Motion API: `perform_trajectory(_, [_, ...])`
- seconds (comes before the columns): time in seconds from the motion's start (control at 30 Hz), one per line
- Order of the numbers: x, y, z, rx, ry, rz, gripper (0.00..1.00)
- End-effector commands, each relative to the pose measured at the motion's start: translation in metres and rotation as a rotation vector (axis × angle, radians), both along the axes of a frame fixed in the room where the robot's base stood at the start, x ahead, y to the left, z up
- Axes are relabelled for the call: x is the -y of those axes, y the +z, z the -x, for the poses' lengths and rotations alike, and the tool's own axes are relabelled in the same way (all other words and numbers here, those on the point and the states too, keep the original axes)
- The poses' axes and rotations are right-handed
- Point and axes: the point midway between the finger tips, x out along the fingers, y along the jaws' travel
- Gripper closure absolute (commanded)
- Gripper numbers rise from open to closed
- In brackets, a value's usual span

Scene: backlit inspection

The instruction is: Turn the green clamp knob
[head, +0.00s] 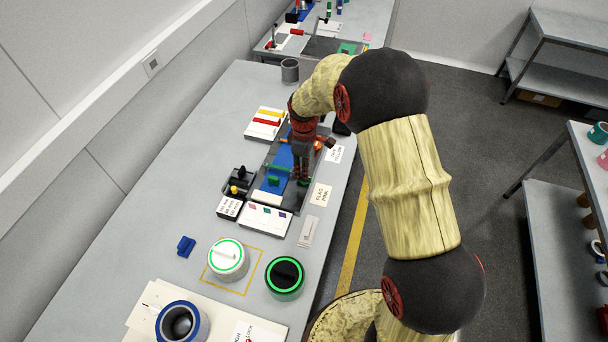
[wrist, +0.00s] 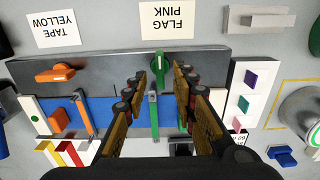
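The green clamp knob (wrist: 158,65) sits on the grey fixture's edge, with an upright green handle. In the wrist view it shows between the two fingertips of my gripper (wrist: 160,78), which is open, with a gap on both sides. I cannot tell how high the fingertips are above it. A green clamp bar (wrist: 154,117) runs from near the knob across the blue strip (wrist: 115,118). In the head view my gripper (head: 301,168) is over the right side of the fixture and largely hides the green knob.
An orange knob (wrist: 63,73) and an orange bar (wrist: 82,112) are on the same fixture. Cards reading "FLAG PINK" (wrist: 167,20) and "TAPE YELLOW" (wrist: 53,29) lie beside it. A white block with coloured squares (head: 264,218) stands close by. The bench (head: 135,215) is bare at left.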

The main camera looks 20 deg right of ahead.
Motion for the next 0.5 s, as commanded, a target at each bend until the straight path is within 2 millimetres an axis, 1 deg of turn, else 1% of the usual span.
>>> perform_trajectory(0.03, [0.000,-0.009,0.001,-0.001,0.000,0.000,0.73])
perform_trajectory(0.2, [0.000,-0.026,0.000,0.000,-0.001,0.000,0.73])
perform_trajectory(0.33, [0.000,-0.030,0.000,0.001,-0.001,0.000,0.73])
perform_trajectory(0.5, [0.000,-0.031,0.000,0.001,-0.001,0.000,0.73])
